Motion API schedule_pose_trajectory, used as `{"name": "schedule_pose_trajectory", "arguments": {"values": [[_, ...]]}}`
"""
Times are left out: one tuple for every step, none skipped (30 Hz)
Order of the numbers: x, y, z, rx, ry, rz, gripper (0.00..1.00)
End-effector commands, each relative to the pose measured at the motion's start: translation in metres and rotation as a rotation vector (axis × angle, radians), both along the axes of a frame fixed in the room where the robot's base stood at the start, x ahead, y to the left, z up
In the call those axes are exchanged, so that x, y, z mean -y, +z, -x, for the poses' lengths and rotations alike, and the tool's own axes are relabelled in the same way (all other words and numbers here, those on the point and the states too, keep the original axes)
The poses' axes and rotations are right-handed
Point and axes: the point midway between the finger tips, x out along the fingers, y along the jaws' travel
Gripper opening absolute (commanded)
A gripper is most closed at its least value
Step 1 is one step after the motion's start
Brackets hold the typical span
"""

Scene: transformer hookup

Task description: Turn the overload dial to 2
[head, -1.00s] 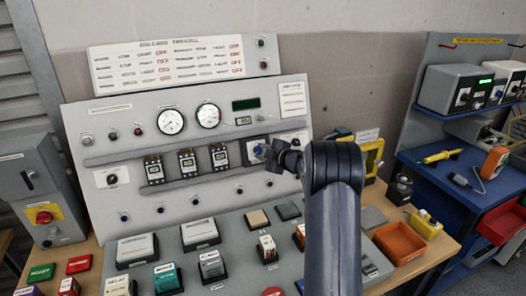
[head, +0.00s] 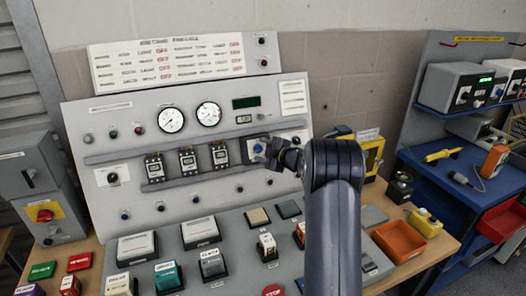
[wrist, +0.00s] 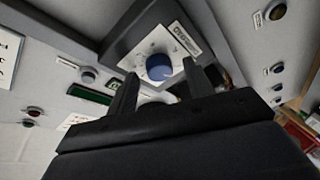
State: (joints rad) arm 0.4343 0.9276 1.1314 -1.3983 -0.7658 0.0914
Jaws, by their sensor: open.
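The overload dial is a blue round knob (wrist: 159,67) on a white plate inside a dark square housing (wrist: 128,32), seen in the wrist view. In the head view the knob (head: 258,148) shows just left of my gripper (head: 272,152). In the wrist view my gripper (wrist: 160,92) has its two dark fingers apart, one on each side below the knob, with nothing between them. I cannot tell whether the fingers touch the plate. The dial's pointer and scale marks are too small to read.
The upright grey panel (head: 100,215) carries two round gauges (head: 171,119), three breaker-like modules (head: 187,161) and several small buttons. An orange tray (head: 399,239) and a yellow frame (head: 373,155) stand to the right. My arm covers part of the bench.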

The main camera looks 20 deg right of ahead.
Motion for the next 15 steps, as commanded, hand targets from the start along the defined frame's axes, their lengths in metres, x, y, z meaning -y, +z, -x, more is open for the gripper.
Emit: {"name": "schedule_pose_trajectory", "arguments": {"values": [[0.001,0.000,0.001,0.000,0.000,0.000,0.49],[0.001,0.001,0.002,0.000,-0.001,0.000,0.49],[0.003,0.001,0.005,0.000,-0.002,0.001,0.49],[0.004,0.001,0.008,0.000,-0.002,0.001,0.49],[0.005,0.002,0.011,0.000,-0.002,0.001,0.49],[0.007,0.004,0.016,0.001,-0.003,0.000,0.49],[0.008,0.004,0.021,0.000,-0.002,0.001,0.49],[0.010,0.005,0.026,0.001,-0.003,0.000,0.49],[0.013,0.007,0.033,0.000,-0.004,0.001,0.49],[0.015,0.009,0.039,0.000,-0.004,0.001,0.49],[0.017,0.010,0.045,0.001,-0.003,0.000,0.49],[0.020,0.012,0.052,0.000,-0.004,0.001,0.49],[0.022,0.014,0.058,0.001,-0.004,0.001,0.49],[0.024,0.015,0.063,0.000,-0.004,0.001,0.49],[0.026,0.017,0.070,0.002,-0.003,0.000,0.49]]}}
